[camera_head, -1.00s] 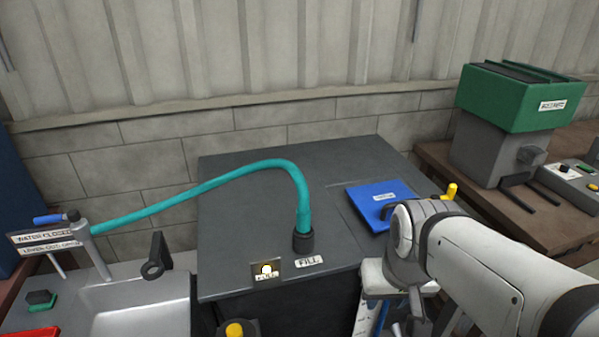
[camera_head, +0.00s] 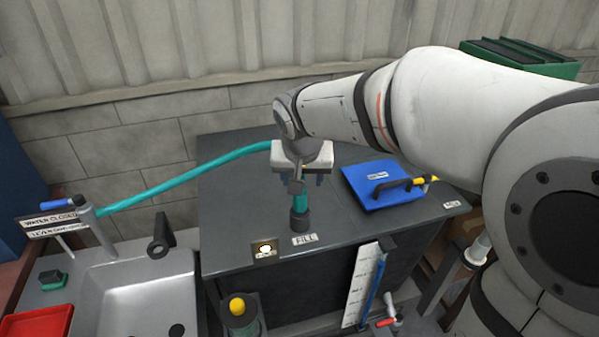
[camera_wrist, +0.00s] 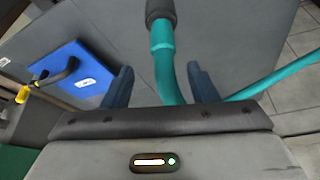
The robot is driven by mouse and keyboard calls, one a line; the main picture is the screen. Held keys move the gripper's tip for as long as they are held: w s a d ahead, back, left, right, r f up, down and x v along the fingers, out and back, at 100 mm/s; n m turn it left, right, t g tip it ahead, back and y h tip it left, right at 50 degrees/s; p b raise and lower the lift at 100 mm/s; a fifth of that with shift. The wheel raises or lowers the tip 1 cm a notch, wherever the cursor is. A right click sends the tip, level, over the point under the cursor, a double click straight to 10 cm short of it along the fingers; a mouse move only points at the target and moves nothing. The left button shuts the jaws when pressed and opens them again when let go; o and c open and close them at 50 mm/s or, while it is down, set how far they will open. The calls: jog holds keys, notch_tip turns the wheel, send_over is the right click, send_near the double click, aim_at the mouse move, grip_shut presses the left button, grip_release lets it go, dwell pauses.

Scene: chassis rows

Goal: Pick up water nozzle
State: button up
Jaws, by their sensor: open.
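The water nozzle is the dark end piece (camera_head: 300,218) of a teal hose (camera_head: 170,184), standing upright at the FILL label on the dark cabinet top. My gripper (camera_head: 298,182) is above it in the head view, partly hiding the hose's upper bend. In the wrist view the two blue-grey fingers (camera_wrist: 160,88) are apart, with the teal hose (camera_wrist: 165,70) running between them. The dark nozzle end (camera_wrist: 160,10) shows at the top of that view, beyond the fingertips. Whether a finger touches the hose I cannot tell.
A blue hatch (camera_head: 375,186) with a dark handle lies right of the nozzle. A sink (camera_head: 130,285) with a dark hooked fitting (camera_head: 160,238) is at left. The tap sign (camera_head: 55,222) reads WATER CLOSED. A lit button plate (camera_head: 265,250) sits beside the FILL label.

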jog(key=x, duration=0.5)
jog(key=shift+s+a+f+p, duration=0.1)
jog(key=shift+s+a+p, duration=0.15)
jog(key=shift+p, duration=0.1)
jog(key=shift+c, duration=0.4)
grip_shut()
